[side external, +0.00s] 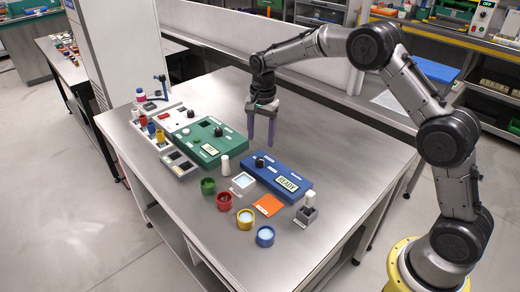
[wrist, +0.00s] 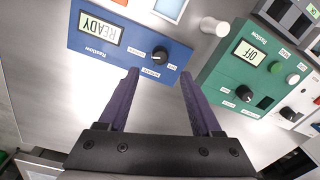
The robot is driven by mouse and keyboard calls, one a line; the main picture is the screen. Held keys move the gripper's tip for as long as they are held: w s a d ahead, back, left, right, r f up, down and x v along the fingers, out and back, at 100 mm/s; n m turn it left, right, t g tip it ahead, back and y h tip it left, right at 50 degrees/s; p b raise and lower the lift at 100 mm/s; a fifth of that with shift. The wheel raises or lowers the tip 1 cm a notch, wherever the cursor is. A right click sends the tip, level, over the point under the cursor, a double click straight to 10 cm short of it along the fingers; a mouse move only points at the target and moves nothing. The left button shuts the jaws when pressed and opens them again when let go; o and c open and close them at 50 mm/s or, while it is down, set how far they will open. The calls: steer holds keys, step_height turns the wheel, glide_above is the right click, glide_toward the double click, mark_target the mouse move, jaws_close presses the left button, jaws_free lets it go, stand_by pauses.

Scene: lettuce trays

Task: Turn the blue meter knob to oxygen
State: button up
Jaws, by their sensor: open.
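The blue meter (side external: 290,190) lies on the steel table, and its display reads READY. Its round black knob (side external: 260,162) is at the end away from the display. In the wrist view the blue meter (wrist: 105,47) is at upper left, with the knob (wrist: 160,53) near its lower right corner. Small white labels sit around the knob, too small to read surely; I cannot tell which one it points to. My gripper (side external: 261,144) points down above the table, near the knob's end of the meter. Its purple fingers (wrist: 159,73) are open, empty and apart from the knob.
A green meter (side external: 205,146) with display OFF stands beside it. A white-capped bottle (side external: 225,164), white tray (side external: 243,182), orange card (side external: 268,205) and several colored cups (side external: 245,218) are close by. The table's right side is clear.

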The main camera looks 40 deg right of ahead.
steer(key=shift+s+r, duration=0.1)
steer(key=shift+r, duration=2.6)
steer(key=shift+r, duration=1.9)
